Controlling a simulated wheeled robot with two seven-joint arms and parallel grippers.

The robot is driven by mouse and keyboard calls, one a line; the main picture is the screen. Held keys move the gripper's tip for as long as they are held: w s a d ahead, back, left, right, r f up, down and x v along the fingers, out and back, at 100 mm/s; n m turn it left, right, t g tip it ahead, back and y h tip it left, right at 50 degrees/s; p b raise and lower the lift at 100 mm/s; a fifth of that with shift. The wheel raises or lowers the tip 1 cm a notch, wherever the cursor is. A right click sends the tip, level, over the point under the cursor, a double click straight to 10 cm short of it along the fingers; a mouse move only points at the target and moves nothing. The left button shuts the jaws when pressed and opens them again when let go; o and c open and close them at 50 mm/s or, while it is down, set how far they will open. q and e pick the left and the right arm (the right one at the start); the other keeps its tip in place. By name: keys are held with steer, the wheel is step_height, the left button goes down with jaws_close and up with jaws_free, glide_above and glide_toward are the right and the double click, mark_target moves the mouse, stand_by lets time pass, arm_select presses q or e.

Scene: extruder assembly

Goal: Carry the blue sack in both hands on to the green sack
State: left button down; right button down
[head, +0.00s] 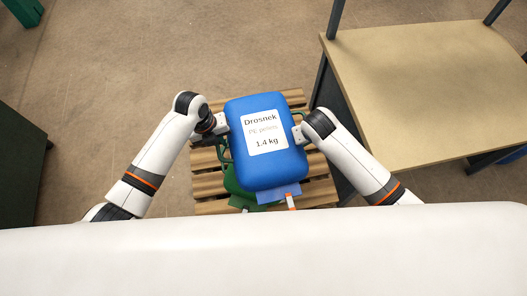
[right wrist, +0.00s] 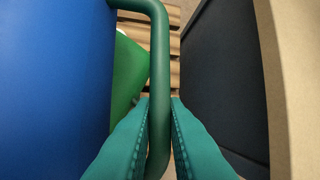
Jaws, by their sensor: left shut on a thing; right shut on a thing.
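The blue sack (head: 264,165), with a white label reading "Drosnek PE pellets 1.4 kg", is held between my two grippers above a wooden pallet. The green sack (head: 233,182) is mostly hidden under it, showing at its lower left; it also shows in the right wrist view (right wrist: 128,72). My left gripper (head: 222,127) is at the blue sack's left side, shut on it; its fingertips are hard to see. My right gripper (right wrist: 160,105) is shut around a green handle (right wrist: 160,40) at the blue sack's right side. I cannot tell whether the sacks touch.
The wooden pallet (head: 208,187) lies under the sacks. A table (head: 430,85) with a tan top and dark legs stands close on the right. A dark green cabinet (head: 20,160) is at the left edge. The brown floor beyond the pallet is clear.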

arm_select(q)
steer(key=c, duration=1.5)
jaws_free()
steer(key=shift+r, duration=0.1)
arm_select(e)
steer(key=c, duration=1.5)
jaws_free()
arm_select(q)
steer(key=shift+o, duration=0.2)
arm_select(e)
steer(key=shift+o, duration=0.2)
arm_select(q)
steer(key=shift+r, duration=0.1)
arm_select(e)
steer(key=shift+r, duration=0.1)
arm_select(q)
step_height(320, 180, up, 12)
steer(key=a, duration=0.2)
steer(key=shift+s+a+f, duration=0.15)
steer(key=shift+s+f, duration=0.1)
arm_select(e)
steer(key=v, duration=1.2)
